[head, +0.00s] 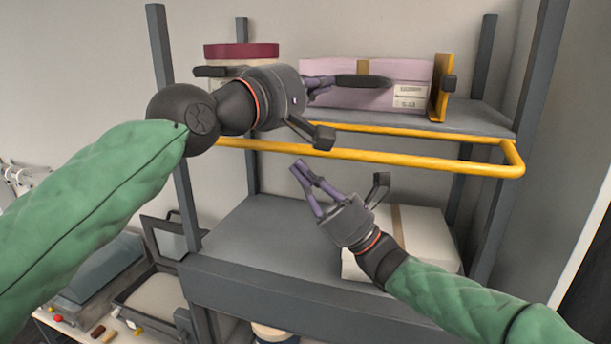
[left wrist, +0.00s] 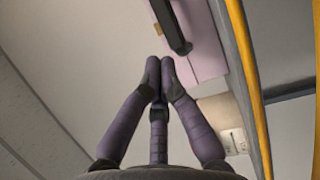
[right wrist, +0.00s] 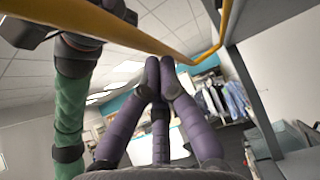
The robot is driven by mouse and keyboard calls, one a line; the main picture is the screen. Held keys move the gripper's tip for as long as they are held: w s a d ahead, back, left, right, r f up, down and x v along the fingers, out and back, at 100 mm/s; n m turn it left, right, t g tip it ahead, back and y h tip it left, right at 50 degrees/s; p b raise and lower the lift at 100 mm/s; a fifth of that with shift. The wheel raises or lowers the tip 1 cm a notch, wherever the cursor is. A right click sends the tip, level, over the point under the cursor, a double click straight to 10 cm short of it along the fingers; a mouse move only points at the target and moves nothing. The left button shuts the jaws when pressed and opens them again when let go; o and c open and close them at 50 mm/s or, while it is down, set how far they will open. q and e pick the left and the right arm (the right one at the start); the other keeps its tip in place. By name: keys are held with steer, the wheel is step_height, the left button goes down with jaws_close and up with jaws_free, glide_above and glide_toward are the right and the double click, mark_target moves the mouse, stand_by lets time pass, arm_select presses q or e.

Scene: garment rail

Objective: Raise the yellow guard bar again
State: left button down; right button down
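The yellow guard bar (head: 400,159) is a U-shaped rail that sticks out level in front of the upper shelf, near the height of the shelf's edge. It also shows in the left wrist view (left wrist: 250,85) and in the right wrist view (right wrist: 110,28). My left gripper (head: 326,84) is above the bar, by the black handle of the lilac box. Its fingertips are together with nothing seen between them; I cannot tell if they touch the handle. My right gripper (head: 303,172) is just below the bar's front rail, fingertips together and empty.
The lilac box (head: 345,72) stands on the upper shelf (head: 480,115) beside an orange upright plate (head: 438,88). A round box with a dark red lid (head: 240,50) is at left. A white box (head: 425,235) sits on the lower shelf (head: 255,235), behind my right gripper. Grey posts flank the shelves.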

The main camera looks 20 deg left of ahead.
steer(key=shift+s+r+m+t, duration=0.2)
steer(key=shift+r+m+t, duration=0.6)
steer(key=shift+t, duration=0.1)
arm_select(q)
steer(key=c, duration=1)
jaws_free()
steer(key=shift+s, duration=0.1)
